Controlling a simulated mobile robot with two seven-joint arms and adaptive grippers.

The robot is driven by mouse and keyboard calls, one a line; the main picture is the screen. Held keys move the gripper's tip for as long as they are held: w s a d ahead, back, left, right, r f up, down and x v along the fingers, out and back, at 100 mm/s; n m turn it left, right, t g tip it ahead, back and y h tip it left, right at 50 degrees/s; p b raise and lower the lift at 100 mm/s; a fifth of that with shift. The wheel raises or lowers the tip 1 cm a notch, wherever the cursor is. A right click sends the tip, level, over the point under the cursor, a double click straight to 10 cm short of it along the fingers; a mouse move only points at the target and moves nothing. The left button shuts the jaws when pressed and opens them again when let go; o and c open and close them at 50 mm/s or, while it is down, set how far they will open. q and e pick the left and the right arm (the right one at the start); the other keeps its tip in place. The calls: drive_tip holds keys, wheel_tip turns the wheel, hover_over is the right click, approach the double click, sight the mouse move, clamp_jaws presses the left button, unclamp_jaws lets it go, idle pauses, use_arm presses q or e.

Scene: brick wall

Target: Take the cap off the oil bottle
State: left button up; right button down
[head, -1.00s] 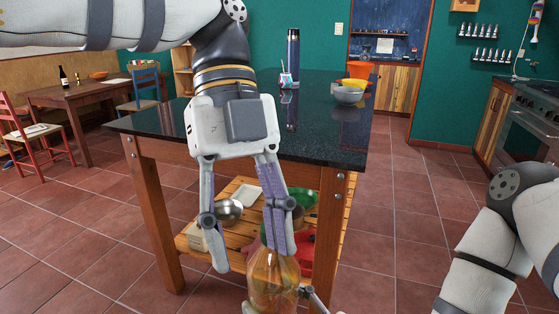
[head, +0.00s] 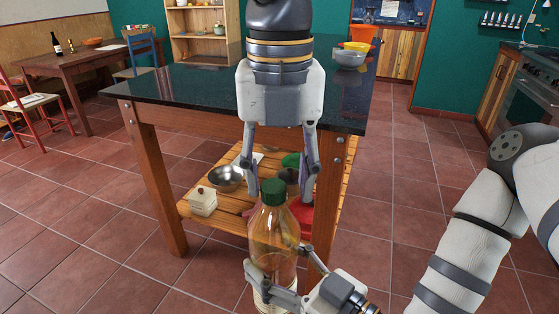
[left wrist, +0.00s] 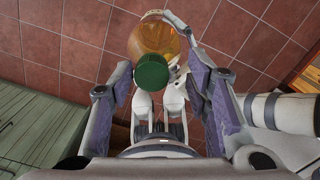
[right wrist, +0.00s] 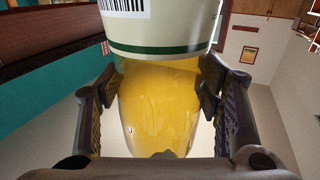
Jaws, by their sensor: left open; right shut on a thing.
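The oil bottle (head: 273,230) is amber and see-through, held upright in the head view in front of the island. Its green cap (head: 272,191) is on the bottle's neck. In the left wrist view the cap (left wrist: 152,72) points toward the camera, between the fingers. My left gripper (head: 278,195) comes down from above, open, with its fingers on either side of the cap, apart from it. My right gripper (head: 277,260) is shut around the bottle's body from the lower right. In the right wrist view the bottle (right wrist: 160,95) fills the space between the fingers, its white label above.
A dark-topped island (head: 190,92) stands close behind the bottle. Its slatted lower shelf (head: 235,221) holds a metal bowl (head: 226,178), a cream box (head: 203,201) and other dishes. Bowls (head: 349,58) stand on the top's far end.

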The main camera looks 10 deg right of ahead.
use_arm(q)
drive_tip(key=shift+c, duration=0.5)
clamp_jaws()
drive_tip(key=n, duration=0.4)
drive_tip(key=shift+r, duration=0.1)
drive_tip(key=n, duration=0.3)
drive_tip(key=shift+n, duration=0.4)
drive_tip(key=n, duration=0.4)
drive_tip(key=shift+n, duration=0.4)
drive_tip(key=n, duration=0.3)
drive_tip(key=shift+a+n+t, duration=0.1)
drive_tip(key=shift+n+t, duration=0.2)
drive_tip(key=shift+n, duration=0.1)
drive_tip(key=n, duration=0.7)
drive_tip(key=shift+a, duration=0.1)
drive_tip(key=shift+w, duration=0.1)
